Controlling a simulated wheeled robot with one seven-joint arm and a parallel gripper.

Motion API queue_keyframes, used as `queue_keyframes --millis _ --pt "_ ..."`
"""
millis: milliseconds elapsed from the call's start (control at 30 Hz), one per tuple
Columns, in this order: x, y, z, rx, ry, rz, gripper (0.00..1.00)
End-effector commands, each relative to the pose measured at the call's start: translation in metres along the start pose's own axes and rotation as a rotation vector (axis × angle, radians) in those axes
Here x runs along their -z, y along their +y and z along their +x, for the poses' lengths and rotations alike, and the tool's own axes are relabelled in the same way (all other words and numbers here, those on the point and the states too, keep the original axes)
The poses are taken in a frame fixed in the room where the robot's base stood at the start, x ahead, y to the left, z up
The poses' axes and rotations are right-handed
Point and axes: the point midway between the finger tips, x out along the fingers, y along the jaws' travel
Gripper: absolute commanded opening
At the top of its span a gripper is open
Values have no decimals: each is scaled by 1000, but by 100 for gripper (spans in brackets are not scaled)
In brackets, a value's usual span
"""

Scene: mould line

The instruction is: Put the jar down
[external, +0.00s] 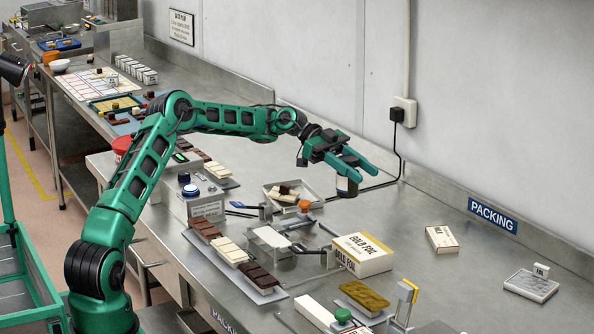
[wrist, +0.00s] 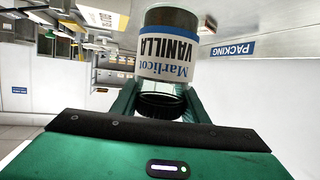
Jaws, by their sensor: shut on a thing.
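The jar (external: 346,187) is small and dark with a pale label, and hangs at the fingertips of my gripper (external: 359,171). In the wrist view the jar (wrist: 167,62) shows a blue and white label reading "VANILLA", upside down in the picture, and a black cap near my fingers. My gripper is shut on the jar, with a green finger on each side near the cap. The jar seems to be above the steel bench (external: 420,200), apart from it. The fingers hide part of the jar in the external view.
A gold foil box (external: 362,262) stands in front of the jar. A tray of pieces (external: 293,194) lies to its left, and chocolate bars (external: 232,252) are farther left. A black cable runs from a wall plug (external: 396,115) behind. The bench is clear to the right, before a small box (external: 442,239).

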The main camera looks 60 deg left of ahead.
Motion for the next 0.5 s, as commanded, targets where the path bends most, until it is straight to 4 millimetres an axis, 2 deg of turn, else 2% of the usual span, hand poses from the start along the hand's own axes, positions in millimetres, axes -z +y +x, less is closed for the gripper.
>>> queue_keyframes --millis 100,300,500 --pt "-7 -3 28 -3 0 -1 11" --pt "-16 -8 66 -2 1 -1 11" --pt "-20 -10 80 1 0 0 11"
